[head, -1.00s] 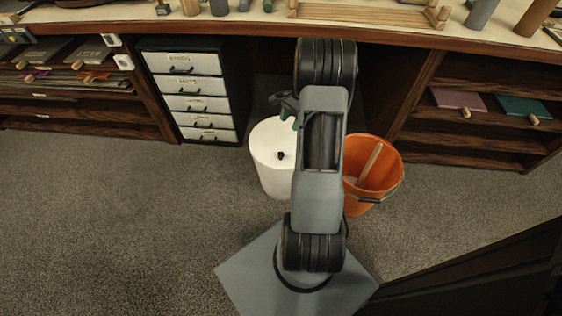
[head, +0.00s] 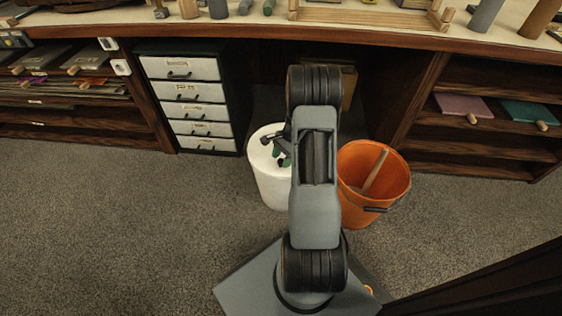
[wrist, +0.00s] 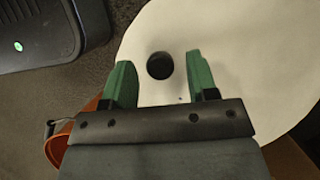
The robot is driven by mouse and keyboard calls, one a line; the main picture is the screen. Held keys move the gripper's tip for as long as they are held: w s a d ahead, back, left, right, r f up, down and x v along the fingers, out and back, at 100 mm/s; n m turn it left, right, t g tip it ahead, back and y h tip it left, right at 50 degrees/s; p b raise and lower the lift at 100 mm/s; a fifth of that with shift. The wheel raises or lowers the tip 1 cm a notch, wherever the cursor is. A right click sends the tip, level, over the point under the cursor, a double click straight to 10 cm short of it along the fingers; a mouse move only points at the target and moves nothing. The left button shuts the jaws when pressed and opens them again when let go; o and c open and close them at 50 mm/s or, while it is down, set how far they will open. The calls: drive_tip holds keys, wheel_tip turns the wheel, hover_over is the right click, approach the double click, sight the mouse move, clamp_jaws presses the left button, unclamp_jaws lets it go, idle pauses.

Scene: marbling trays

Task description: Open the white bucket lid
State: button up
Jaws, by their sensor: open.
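The white bucket (head: 271,185) stands on the floor, partly behind my arm. Its flat white lid (head: 262,143) is on top and looks closed. In the wrist view the lid (wrist: 240,55) fills the upper right, with a small dark round knob (wrist: 160,65) on it. My gripper (wrist: 161,78) is open, with its green fingers over the lid on either side of the knob. The knob appears between the fingers near their tips, and I cannot tell how high the fingers are above the lid. In the head view my gripper (head: 281,152) is over the lid and hides the knob.
An orange bucket (head: 352,160) with a wooden-handled tool (head: 375,170) in it stands right of the white bucket. A drawer unit (head: 198,112) and wooden shelves (head: 470,150) stand under the worktop (head: 400,28). The carpet (head: 120,220) at left is clear.

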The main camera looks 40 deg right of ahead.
drive_tip(key=shift+a+f, duration=0.15)
drive_tip(key=shift+f, duration=0.15)
clamp_jaws()
drive_tip(key=shift+a, duration=0.1)
idle(0.4)
